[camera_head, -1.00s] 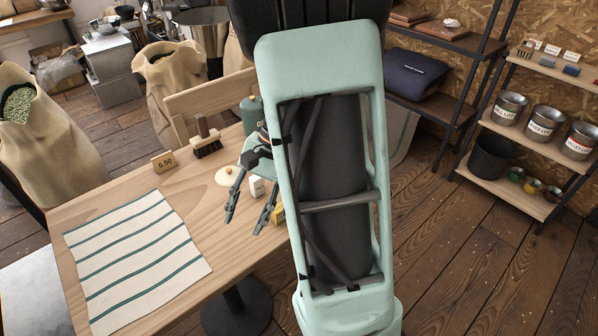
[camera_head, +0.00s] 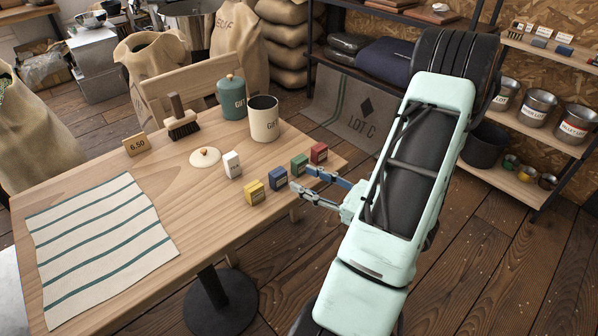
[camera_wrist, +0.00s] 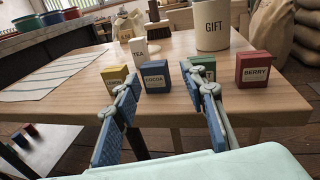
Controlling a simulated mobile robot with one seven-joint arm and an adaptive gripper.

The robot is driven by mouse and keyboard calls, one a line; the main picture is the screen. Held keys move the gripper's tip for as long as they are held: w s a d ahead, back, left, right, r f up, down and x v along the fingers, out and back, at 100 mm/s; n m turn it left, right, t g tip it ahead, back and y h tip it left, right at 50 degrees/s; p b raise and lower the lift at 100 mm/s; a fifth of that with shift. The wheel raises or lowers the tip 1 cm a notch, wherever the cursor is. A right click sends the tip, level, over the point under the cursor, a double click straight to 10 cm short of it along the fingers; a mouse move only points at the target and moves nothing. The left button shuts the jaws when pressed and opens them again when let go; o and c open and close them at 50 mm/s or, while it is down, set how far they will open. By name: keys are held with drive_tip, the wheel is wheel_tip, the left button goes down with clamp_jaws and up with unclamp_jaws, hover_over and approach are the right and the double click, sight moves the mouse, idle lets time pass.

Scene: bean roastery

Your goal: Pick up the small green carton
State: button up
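The small green carton (camera_head: 299,164) stands upright near the right edge of the wooden table, between a blue carton (camera_head: 278,179) and a red carton (camera_head: 319,153). My gripper (camera_head: 302,178) is open and empty at that table edge, its fingers pointing toward the row of cartons. In the wrist view the green carton (camera_wrist: 206,61) is partly hidden behind the right finger. There the blue carton marked COCOA (camera_wrist: 155,77) shows between the two fingers of my gripper (camera_wrist: 165,86). I see no contact with the green carton.
A yellow carton (camera_head: 254,193) and a white carton (camera_head: 232,164) stand nearby. A striped cloth (camera_head: 100,245) covers the left.

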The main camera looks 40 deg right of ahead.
sight(303, 163)
drive_tip(key=s+d+f+m+t+h, duration=0.1)
drive_tip(key=s+d+m+t+h, duration=0.15)
drive_tip(key=d, duration=0.25)
drive_tip(key=shift+m+g+h, duration=0.35)
drive_tip(key=shift+g+h, duration=0.1)
drive_tip(key=w, duration=0.3)
drive_tip(key=w+b, duration=0.1)
drive_tip(key=w, duration=0.3)
drive_tip(key=w+a, duration=0.1)
drive_tip(key=w, duration=0.3)
drive_tip(key=shift+f+b, duration=0.15)
drive_tip(key=shift+b, duration=0.2)
drive_tip(key=shift+c, duration=0.6)
drive_tip(key=c, duration=0.7)
drive_tip(key=shift+s, duration=0.1)
